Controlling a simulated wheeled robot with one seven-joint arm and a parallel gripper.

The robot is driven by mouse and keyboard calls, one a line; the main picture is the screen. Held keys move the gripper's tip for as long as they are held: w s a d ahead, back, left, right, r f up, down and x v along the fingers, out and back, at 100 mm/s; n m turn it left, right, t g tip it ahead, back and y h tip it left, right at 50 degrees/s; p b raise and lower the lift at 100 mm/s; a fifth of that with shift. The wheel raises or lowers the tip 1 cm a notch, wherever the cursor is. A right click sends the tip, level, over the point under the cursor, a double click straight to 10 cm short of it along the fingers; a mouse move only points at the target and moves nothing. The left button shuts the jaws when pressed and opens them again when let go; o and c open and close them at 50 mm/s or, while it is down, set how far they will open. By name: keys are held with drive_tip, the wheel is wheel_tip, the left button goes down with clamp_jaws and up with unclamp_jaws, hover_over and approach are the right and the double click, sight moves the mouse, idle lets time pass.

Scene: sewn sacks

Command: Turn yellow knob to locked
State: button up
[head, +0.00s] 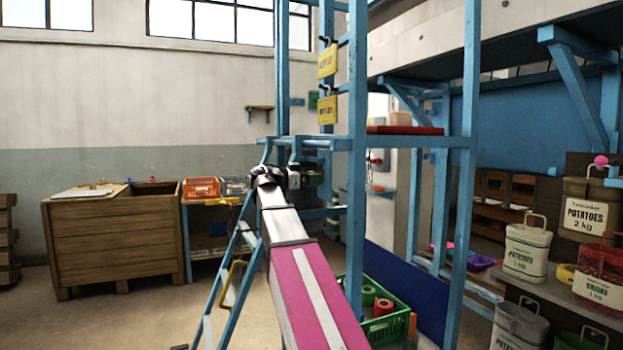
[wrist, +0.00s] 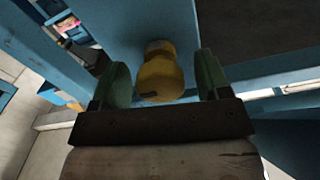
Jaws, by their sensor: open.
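The yellow knob (wrist: 160,76) shows in the wrist view, rounded, with a small dark mark on its near end. It stands out from a blue surface (wrist: 145,18). My gripper (wrist: 161,72) is open, with one green-padded finger on each side of the knob. In the head view the end of my arm (head: 290,178) is at the blue frame, and I cannot make out the knob there.
Blue posts and a crossbar (head: 415,142) surround my arm's end. A blue stepladder (head: 236,270) stands just left of my arm. A green crate (head: 398,325) with spools is at lower right. Potato sacks (head: 527,252) stand on a shelf at right. Open floor lies left.

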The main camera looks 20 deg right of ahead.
drive_tip(key=c, duration=0.9)
drive_tip(key=shift+c, duration=0.2)
drive_tip(key=shift+n, duration=0.4)
drive_tip(key=n, duration=0.3)
drive_tip(key=shift+n, duration=0.3)
drive_tip(key=n, duration=0.4)
drive_tip(key=shift+n, duration=0.3)
drive_tip(key=n, duration=0.4)
drive_tip(key=shift+n, duration=2.4)
